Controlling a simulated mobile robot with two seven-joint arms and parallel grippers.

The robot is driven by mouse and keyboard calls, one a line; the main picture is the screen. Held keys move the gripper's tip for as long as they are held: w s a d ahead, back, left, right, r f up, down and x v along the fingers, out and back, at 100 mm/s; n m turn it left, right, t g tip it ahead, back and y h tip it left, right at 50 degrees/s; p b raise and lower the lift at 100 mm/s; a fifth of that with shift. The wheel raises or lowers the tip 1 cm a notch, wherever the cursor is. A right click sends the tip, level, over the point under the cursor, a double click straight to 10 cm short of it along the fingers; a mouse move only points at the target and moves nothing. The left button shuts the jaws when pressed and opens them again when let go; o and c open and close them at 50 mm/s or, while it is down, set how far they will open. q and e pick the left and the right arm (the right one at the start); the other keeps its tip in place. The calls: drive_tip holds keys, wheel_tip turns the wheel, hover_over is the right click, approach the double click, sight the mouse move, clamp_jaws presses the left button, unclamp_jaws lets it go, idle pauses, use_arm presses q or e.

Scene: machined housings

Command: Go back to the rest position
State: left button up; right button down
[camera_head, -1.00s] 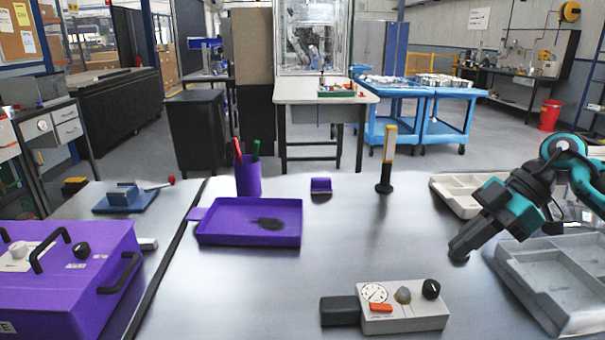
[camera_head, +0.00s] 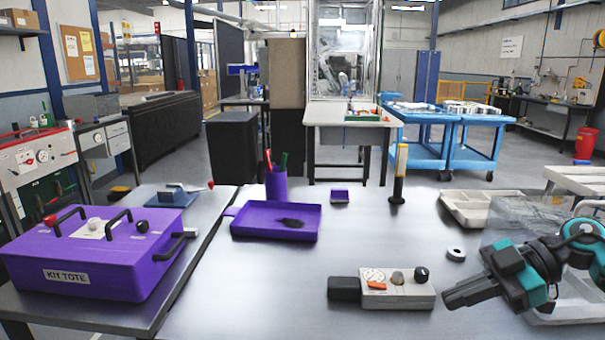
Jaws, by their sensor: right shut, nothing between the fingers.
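My right gripper (camera_head: 462,294) comes in from the right edge, dark with teal arm parts behind it. It is shut and empty, low over the table beside the right end of the grey gauge box (camera_head: 398,289). Whether it touches the table cannot be told. My left gripper is not in view.
A small ring (camera_head: 456,254) lies behind my right gripper. A purple tray (camera_head: 250,225), purple pen cup (camera_head: 276,186), black-and-yellow post (camera_head: 398,178) and pale tray (camera_head: 470,205) stand farther back. A purple kit tote (camera_head: 100,262) is at left. The middle of the steel table (camera_head: 260,285) is clear.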

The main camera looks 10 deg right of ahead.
drive_tip(key=w+a+f+m+t, duration=0.3)
drive_tip(key=a+f+m+t, duration=0.5)
drive_tip(key=t, duration=0.4)
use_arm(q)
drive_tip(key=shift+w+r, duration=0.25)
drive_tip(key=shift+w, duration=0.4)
use_arm(e)
drive_tip(key=s+a+f+m+g+h, duration=0.2)
drive_tip(key=s+f, duration=0.4)
drive_tip(key=f, duration=0.4)
drive_tip(key=s+a+f+m+g+h, duration=0.2)
drive_tip(key=s+a+f+m+h, duration=0.2)
drive_tip(key=s+f+h, duration=0.3)
wheel_tip(320, 180, down, 3)
drive_tip(key=shift+a+f+m+h, duration=0.1)
drive_tip(key=shift+a+m+h, duration=0.05)
drive_tip(key=shift+m+h, duration=0.15)
